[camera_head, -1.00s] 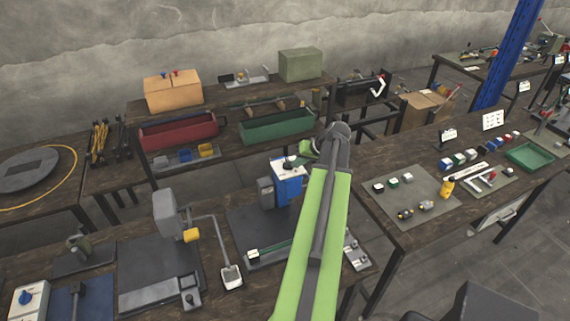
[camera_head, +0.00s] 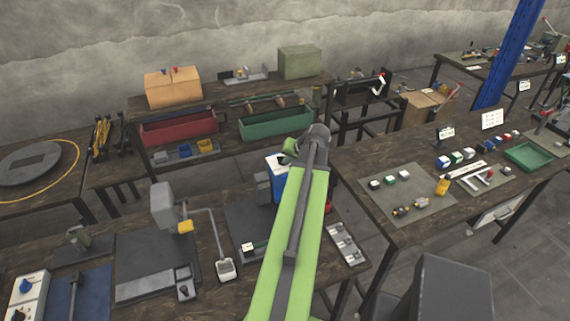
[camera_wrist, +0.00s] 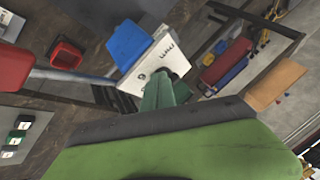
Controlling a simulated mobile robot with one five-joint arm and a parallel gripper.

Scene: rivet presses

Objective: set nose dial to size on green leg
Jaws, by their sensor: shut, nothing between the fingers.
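The blue press head (camera_head: 279,187) with a pale top face stands on the near bench, largely hidden behind my arm. In the wrist view its blue side (camera_wrist: 130,43) and white marked panel (camera_wrist: 150,58) show; a dark dial knob (camera_wrist: 174,68) on that panel is partly covered by my gripper. My gripper (camera_wrist: 167,90) is shut and empty, its green fingers overlapping the panel's lower edge; contact cannot be told. In the head view my gripper (camera_head: 291,147) is by the press top. A small green-and-white piece (camera_head: 248,247) lies on the press base; I cannot tell which part is the green leg.
A grey press with a yellow part (camera_head: 163,205) stands to the left. A red handle (camera_wrist: 14,66) on a rod reaches across the wrist view's left.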

